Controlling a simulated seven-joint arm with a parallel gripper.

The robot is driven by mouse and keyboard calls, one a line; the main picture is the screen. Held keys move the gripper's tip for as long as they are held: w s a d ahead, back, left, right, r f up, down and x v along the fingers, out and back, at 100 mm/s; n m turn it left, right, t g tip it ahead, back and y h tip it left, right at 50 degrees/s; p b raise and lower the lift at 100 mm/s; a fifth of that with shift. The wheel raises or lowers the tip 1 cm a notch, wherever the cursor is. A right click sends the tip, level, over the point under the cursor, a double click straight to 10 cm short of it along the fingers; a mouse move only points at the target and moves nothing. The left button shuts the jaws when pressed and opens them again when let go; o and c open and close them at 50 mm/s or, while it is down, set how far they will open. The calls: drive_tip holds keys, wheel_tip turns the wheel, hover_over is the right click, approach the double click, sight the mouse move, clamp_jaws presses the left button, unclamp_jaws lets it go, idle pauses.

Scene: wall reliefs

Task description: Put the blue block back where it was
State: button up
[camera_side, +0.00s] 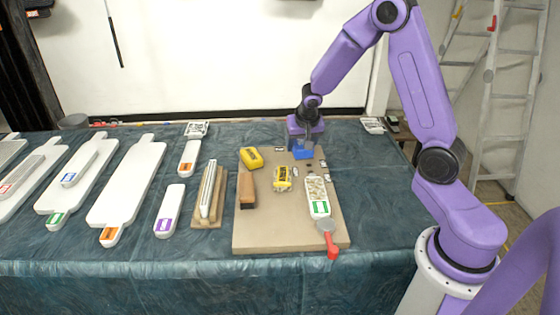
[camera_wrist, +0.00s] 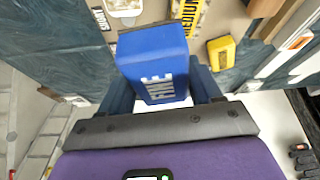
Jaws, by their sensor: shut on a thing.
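The blue block (camera_side: 303,151) is between the fingers of my gripper (camera_side: 304,143) at the far edge of the tan board (camera_side: 256,226). In the wrist view the blue block (camera_wrist: 154,62) carries the white word FINE and sits between the two dark fingers of my gripper (camera_wrist: 160,88). My gripper is shut on it. From the side view I cannot tell whether the block touches the board. A yellow block (camera_side: 251,157) lies on the board's far left, and a yellow block marked MEDIUM (camera_side: 283,178) lies near its middle.
On the board are a brown wooden block (camera_side: 246,189) and a white tray with a green label (camera_side: 317,197), with a red-handled tool (camera_side: 329,238) at the near edge. A tool on a wooden base (camera_side: 208,195) and several white paddle boards (camera_side: 130,185) lie left.

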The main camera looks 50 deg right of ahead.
drive_tip(key=shift+w+d+m, duration=0.25)
drive_tip(key=shift+d+m, duration=0.1)
drive_tip(key=shift+d, duration=0.3)
drive_tip(key=shift+w+d+m, duration=0.2)
drive_tip(key=shift+d+m, duration=0.15)
drive_tip(key=shift+d, duration=0.3)
drive_tip(key=shift+w, duration=0.1)
drive_tip(key=w+d+f, duration=0.3)
drive_tip(key=w+f, duration=0.1)
drive_tip(key=w, duration=0.5)
hover_over(280, 158)
drive_tip(key=s+a, duration=0.1)
drive_tip(key=s, duration=0.1)
drive_tip(key=f, duration=0.4)
drive_tip(key=shift+w+f, duration=0.2)
drive_tip(key=shift+f, duration=0.2)
drive_tip(key=x, duration=0.2)
drive_tip(key=shift+w+a+f, duration=0.15)
drive_tip(key=shift+f, duration=0.85)
drive_tip(key=shift+f, duration=0.7)
